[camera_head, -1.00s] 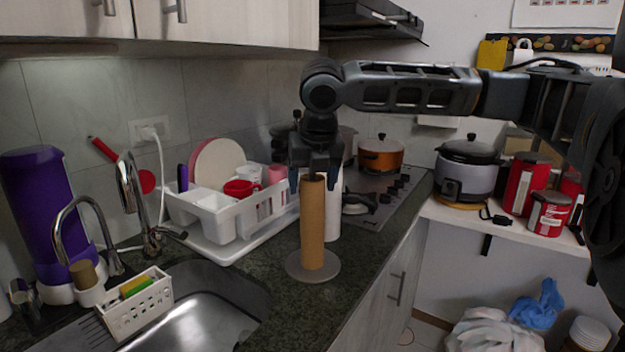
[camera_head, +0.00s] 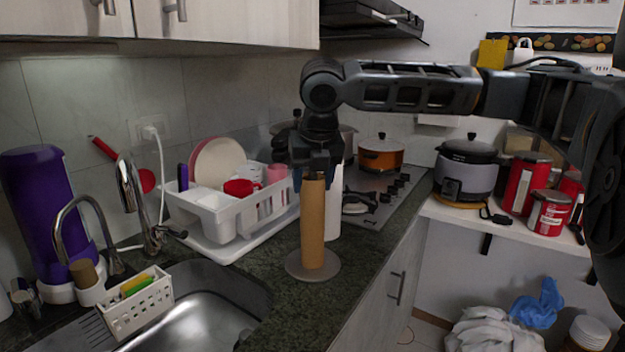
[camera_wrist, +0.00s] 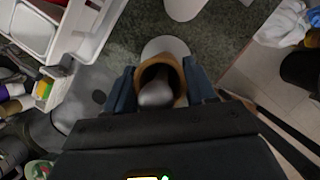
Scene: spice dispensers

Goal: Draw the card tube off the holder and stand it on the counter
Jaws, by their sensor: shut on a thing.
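The brown card tube (camera_head: 313,225) stands upright on the holder, whose round grey base (camera_head: 313,265) rests on the dark counter. My gripper (camera_head: 313,180) points down at the top of the tube. In the wrist view my gripper (camera_wrist: 163,85) has one blue finger on each side of the tube's rim (camera_wrist: 174,65), and it is shut on the tube. The holder's rounded metal post (camera_wrist: 157,92) shows inside the tube's open end. The holder base (camera_wrist: 165,45) shows beyond the tube there.
A white roll (camera_head: 334,205) stands just behind the tube. A white dish rack (camera_head: 230,215) is to the left and the sink (camera_head: 210,310) to the front left. The stove (camera_head: 375,195) lies behind. Dark counter (camera_head: 290,310) is clear in front of the base.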

